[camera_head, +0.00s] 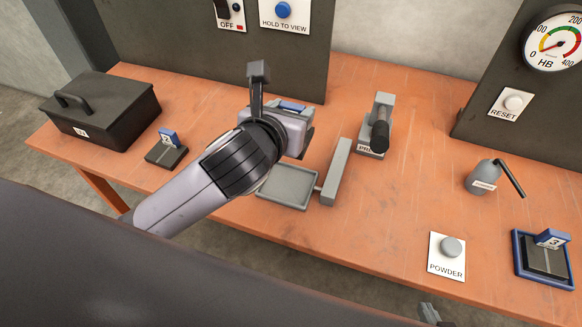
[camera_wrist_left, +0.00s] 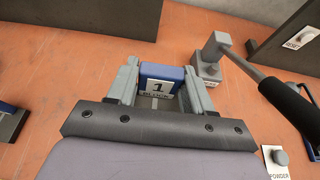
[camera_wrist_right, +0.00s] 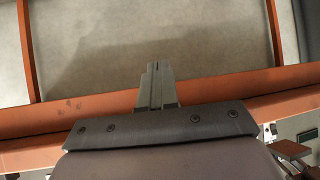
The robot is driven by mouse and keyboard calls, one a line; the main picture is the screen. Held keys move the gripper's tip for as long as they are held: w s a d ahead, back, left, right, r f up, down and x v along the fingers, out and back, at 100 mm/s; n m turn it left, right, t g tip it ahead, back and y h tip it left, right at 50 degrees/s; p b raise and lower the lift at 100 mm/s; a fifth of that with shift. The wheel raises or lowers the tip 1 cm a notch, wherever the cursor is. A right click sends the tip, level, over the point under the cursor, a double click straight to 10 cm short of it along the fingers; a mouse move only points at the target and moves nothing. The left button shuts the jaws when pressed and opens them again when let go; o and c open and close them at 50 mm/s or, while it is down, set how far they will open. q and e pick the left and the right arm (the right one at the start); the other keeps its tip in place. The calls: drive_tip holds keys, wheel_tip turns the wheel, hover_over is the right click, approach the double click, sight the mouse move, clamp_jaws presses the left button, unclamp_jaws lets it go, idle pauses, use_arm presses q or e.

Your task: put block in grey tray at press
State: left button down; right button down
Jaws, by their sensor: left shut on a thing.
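My left gripper (camera_head: 300,128) is shut on a blue block (camera_head: 293,105). In the left wrist view the block (camera_wrist_left: 160,80) sits between the two fingers (camera_wrist_left: 159,92), its label "1 BLOCK" facing the camera. The gripper and block are beyond the grey tray (camera_head: 288,204) in the head view; their height above the table is hard to tell. The tray looks empty where it shows. The press (camera_head: 378,125), with a black handle and a partly hidden label, stands to the right. My right gripper (camera_wrist_right: 156,75) is shut and empty, over the table's front edge.
A grey bar (camera_head: 336,172) stands beside the tray. Block 2 (camera_head: 168,138) on a dark stand and a black box (camera_head: 100,108) are at left.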

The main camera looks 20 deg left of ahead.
use_arm(q)
wheel_tip(320, 180, down, 9)
drive_tip(key=shift+w+f+b, duration=0.1)
drive_tip(key=shift+f+b, duration=0.05)
drive_tip(key=shift+b, duration=1)
wheel_tip(320, 180, down, 4)
drive_tip(key=shift+r+b, duration=0.25)
drive_tip(key=shift+b, duration=0.35)
drive_tip(key=shift+f, duration=0.35)
drive_tip(key=shift+f, duration=0.1)
drive_tip(key=shift+c, duration=2.2)
unclamp_jaws()
drive_tip(key=shift+f, duration=0.1)
